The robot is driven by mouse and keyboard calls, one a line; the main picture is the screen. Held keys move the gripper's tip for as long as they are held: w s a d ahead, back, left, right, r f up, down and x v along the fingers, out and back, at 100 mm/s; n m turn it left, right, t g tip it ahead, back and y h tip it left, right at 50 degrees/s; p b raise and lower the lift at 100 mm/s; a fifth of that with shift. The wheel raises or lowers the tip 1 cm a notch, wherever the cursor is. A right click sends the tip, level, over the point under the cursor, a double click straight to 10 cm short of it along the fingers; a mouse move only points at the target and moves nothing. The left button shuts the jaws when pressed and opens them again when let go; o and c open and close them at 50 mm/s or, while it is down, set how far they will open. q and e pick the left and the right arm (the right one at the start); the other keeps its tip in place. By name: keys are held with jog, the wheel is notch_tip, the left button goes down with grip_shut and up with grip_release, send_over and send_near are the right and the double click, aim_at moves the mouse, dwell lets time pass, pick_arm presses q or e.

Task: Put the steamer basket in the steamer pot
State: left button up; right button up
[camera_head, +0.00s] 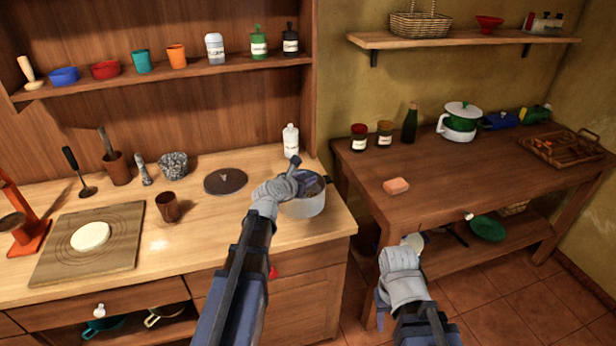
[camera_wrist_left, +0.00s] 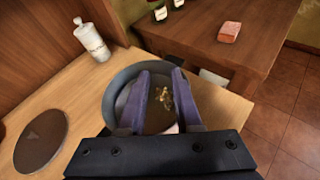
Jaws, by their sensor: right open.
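A pale grey pot (camera_head: 304,208) stands at the right end of the light wooden counter; I take it for the steamer pot. My left gripper (camera_head: 309,183) is over its mouth, with fingers pointing down into it. In the left wrist view the two purple fingers (camera_wrist_left: 163,78) are apart, with a gap between them. Between and beyond them shows the pot's round dark rim (camera_wrist_left: 113,95) and a brown inside with small golden bits (camera_wrist_left: 164,97). I cannot tell whether this is the steamer basket. My right gripper (camera_head: 400,262) is open, low in front of the dark table.
A dark round lid (camera_head: 226,180) lies left of the pot, and a white bottle (camera_head: 290,139) stands behind it. A brown cup (camera_head: 168,207) and a board (camera_head: 90,243) are further left. The dark table (camera_head: 450,180) holds a pink block (camera_head: 396,186) and a white-green pot (camera_head: 459,124).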

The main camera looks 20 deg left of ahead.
pick_arm(q)
jog(key=p+v, duration=0.3)
jog(key=v, duration=0.8)
jog(key=shift+f, duration=0.1)
jog(key=s+d+f+m+g+h, duration=0.1)
jog(key=s+d+f+m+g, duration=0.35)
jog(key=d+m, duration=0.5)
jog(key=s+d+f+m+g+h, duration=0.1)
jog(key=s+d+f+m+g, duration=0.3)
jog(key=d+m, duration=0.5)
jog(key=s+f+m+g+y, duration=0.2)
jog(key=s+m, duration=0.4)
jog(key=m, duration=0.3)
jog(key=s+d+f+m+g+y, duration=0.1)
jog(key=s+f+m+g+y, duration=0.2)
jog(key=s+m, duration=0.4)
jog(key=shift+d+m, duration=0.25)
jog(key=shift+m, duration=0.7)
